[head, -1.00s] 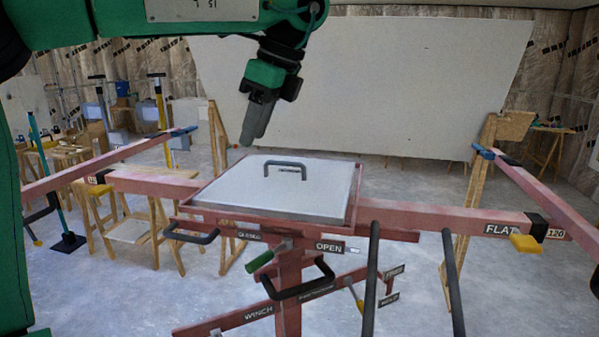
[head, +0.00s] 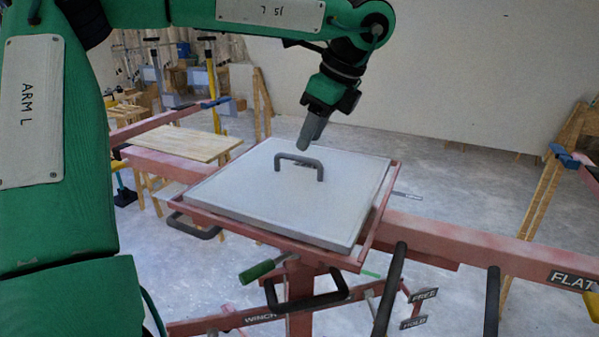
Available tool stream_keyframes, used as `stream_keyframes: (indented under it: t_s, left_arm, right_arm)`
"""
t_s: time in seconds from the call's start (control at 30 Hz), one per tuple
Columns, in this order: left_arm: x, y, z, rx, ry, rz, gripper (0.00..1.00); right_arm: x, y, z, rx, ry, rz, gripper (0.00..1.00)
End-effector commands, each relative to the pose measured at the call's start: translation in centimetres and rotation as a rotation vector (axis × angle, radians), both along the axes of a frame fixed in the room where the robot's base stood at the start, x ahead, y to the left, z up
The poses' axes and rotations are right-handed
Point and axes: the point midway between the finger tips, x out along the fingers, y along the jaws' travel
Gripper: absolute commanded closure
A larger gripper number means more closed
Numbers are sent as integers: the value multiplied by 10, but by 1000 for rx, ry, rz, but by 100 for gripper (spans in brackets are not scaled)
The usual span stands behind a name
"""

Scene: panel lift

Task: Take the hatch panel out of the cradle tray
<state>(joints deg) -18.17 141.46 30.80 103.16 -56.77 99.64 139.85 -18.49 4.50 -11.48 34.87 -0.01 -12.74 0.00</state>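The hatch panel (head: 285,205) is a flat light-grey square lying in the red-framed cradle tray (head: 372,232). A dark arched handle (head: 299,160) stands up near the far middle of the panel. My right gripper is not in view.
The tray sits on a red post with long red beams (head: 470,245) to both sides. A black crank handle (head: 305,298), a green grip (head: 262,270) and dark upright bars (head: 390,290) stand in front. A large pale board (head: 480,80) fills the back.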

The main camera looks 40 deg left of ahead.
Motion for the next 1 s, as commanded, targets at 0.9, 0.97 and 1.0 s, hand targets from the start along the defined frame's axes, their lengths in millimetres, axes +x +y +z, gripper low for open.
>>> stream_keyframes:
  t_s: [0.9, 0.97, 1.0]
  left_arm:
    - [-7, 29, -62, -1, -3, 0, 64]
    - [-7, 29, -62, 0, -2, 0, 64]
    - [-7, 29, -62, 0, -2, 0, 64]
  right_arm:
    - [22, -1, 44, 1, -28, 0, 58]
    - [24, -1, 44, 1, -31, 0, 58]
    - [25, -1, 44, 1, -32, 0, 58]
